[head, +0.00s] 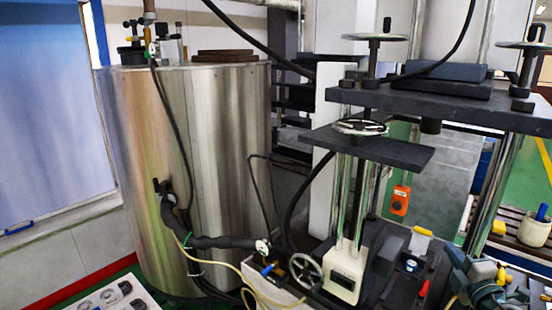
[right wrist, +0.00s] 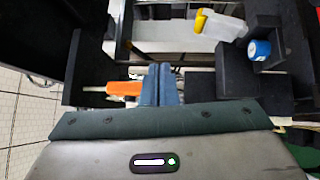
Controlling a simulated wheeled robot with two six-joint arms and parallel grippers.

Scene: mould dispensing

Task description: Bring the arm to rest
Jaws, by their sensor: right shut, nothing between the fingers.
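My right gripper (head: 457,254) is low at the right of the head view, in front of the press. In the right wrist view its two blue fingers (right wrist: 161,85) lie together, with nothing between them. My left gripper is out of view. A clear container with a yellow top (head: 420,241) lies left of my right gripper; it also shows in the right wrist view (right wrist: 217,27). A small blue cylinder (head: 410,265) stands near it, also in the right wrist view (right wrist: 259,49).
A large steel tank (head: 230,150) stands at the left. The press with its dark plates (head: 370,145) and handwheels rises centre right. A small handwheel (head: 305,272), hoses and a red-handled tool (head: 423,288) are low in front. A pot (head: 535,230) stands far right.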

